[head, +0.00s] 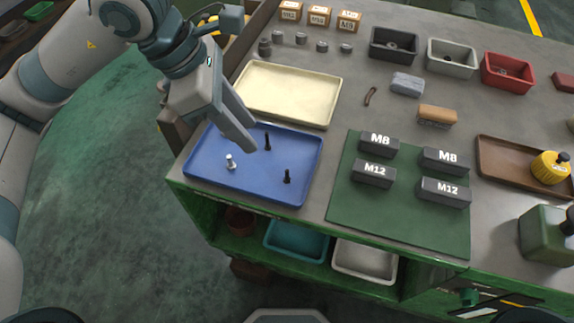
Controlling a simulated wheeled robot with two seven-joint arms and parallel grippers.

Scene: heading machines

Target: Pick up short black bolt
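A blue tray (205,172) on the near left of the bench holds two upright black bolts and one upright silver bolt (231,161). The nearer black bolt (287,177) stands right of the tray's middle and looks shorter. The farther black bolt (267,143) looks longer and stands just right of my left fingertips. My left gripper (253,136) reaches in from the upper left, over the far left part of the tray. Its two fingers look apart, with nothing visible between them. Contact with the farther bolt cannot be told. My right gripper is out of view.
A cream tray (289,66) lies behind the blue one. A green mat (345,205) with M8 and M12 blocks (373,174) lies right of it. Black, grey and red bins (508,85) stand farther back. A brown tray (500,175) with a yellow container is at right.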

